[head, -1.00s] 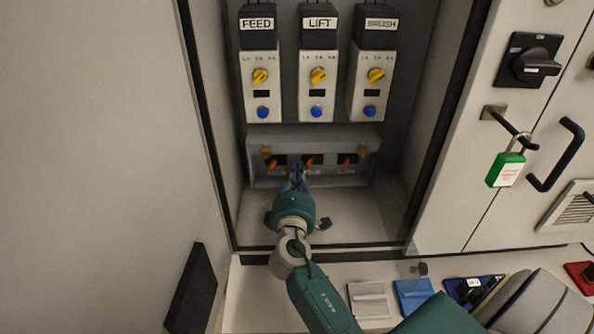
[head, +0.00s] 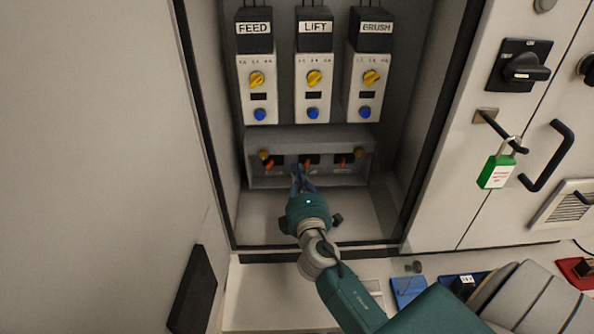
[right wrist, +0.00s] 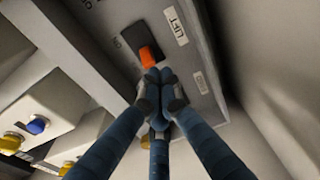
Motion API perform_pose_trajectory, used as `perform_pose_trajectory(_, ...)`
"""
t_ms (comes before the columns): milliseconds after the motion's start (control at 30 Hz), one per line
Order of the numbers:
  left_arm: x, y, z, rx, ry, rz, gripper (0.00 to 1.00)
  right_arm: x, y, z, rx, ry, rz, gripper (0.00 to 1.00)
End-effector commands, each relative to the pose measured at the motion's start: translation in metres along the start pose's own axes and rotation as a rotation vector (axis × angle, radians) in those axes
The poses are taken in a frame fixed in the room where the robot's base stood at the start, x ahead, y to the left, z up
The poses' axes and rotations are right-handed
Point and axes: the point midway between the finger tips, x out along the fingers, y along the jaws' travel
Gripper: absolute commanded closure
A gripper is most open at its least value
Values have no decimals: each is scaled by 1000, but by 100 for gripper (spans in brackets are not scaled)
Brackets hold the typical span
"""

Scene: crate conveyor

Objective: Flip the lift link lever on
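The lift link lever (head: 306,165) is the middle of three orange levers on a low grey panel (head: 257,181) inside the cabinet. In the right wrist view the orange lever (right wrist: 148,56) projects from a black slot beside the "LIFT" label (right wrist: 175,26). My right gripper (head: 299,172) is at the panel front, by this lever. In the right wrist view its blue-grey fingers (right wrist: 156,82) are closed together with their tips right at the lever's end. I see nothing between them; whether they touch the lever is unclear. My left gripper is not in view.
Orange levers sit left (head: 270,166) and right (head: 341,161) of the middle one. Above are the FEED (head: 257,88), LIFT (head: 313,88) and BRUSH (head: 367,88) units with yellow knobs and blue buttons. Cabinet side walls flank the arm. A green padlock (head: 497,170) hangs at right.

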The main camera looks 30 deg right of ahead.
Motion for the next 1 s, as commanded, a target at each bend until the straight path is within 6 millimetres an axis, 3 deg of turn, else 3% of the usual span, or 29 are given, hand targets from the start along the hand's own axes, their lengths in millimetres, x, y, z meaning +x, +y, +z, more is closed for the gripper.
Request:
perform_pose_trajectory(367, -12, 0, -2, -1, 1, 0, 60, -6, 1, 12, -6, 191, 0, 100)
perform_pose_trajectory(867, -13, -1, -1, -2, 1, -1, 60, -10, 0, 23, 0, 189, 0, 100)
perform_pose_trajectory(1000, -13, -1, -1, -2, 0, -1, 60, -20, -1, 24, 2, 190, -2, 100)
